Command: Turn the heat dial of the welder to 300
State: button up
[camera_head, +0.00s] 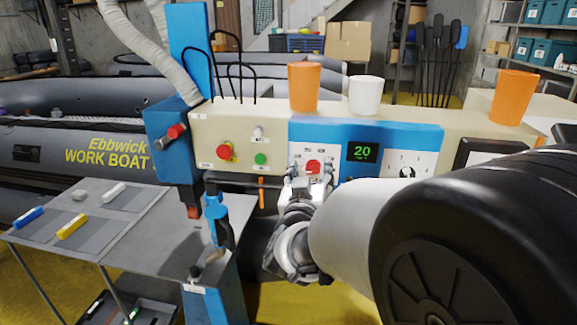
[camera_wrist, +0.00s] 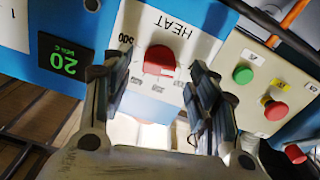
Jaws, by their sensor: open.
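The heat dial is a red knob (camera_head: 313,166) on a white plate in the welder's blue panel (camera_head: 335,133). In the wrist view the dial (camera_wrist: 158,61) appears upside down, with the word HEAT and a scale number, blurred, on its plate. My gripper (camera_head: 307,184) is in front of the panel at the dial. In the wrist view its two open fingers (camera_wrist: 157,72) stand on either side of the dial, with gaps visible; contact is not clear. A green display (camera_head: 362,152) reads 20. The dial's exact setting cannot be read.
Beside the dial are a black knob (camera_head: 406,172), a red button (camera_head: 224,151) and a green button (camera_head: 261,158). Orange cups (camera_head: 304,87) and a white cup (camera_head: 366,95) stand on top. A grey table (camera_head: 150,235) with small blocks is at left.

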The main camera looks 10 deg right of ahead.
jog(key=c, duration=1.1)
jog(key=shift+o, duration=0.2)
jog(key=shift+m+b, duration=0.3)
jog(key=shift+b, duration=0.1)
jog(key=m+b, duration=0.3)
jog(key=shift+d+f+m, duration=0.1)
jog(key=shift+m, duration=0.2)
jog(key=shift+d+m+b, duration=0.1)
jog(key=shift+m+b, duration=1)
jog(key=shift+m, duration=0.7)
jog(key=o, duration=1.1)
jog(key=shift+c, duration=0.2)
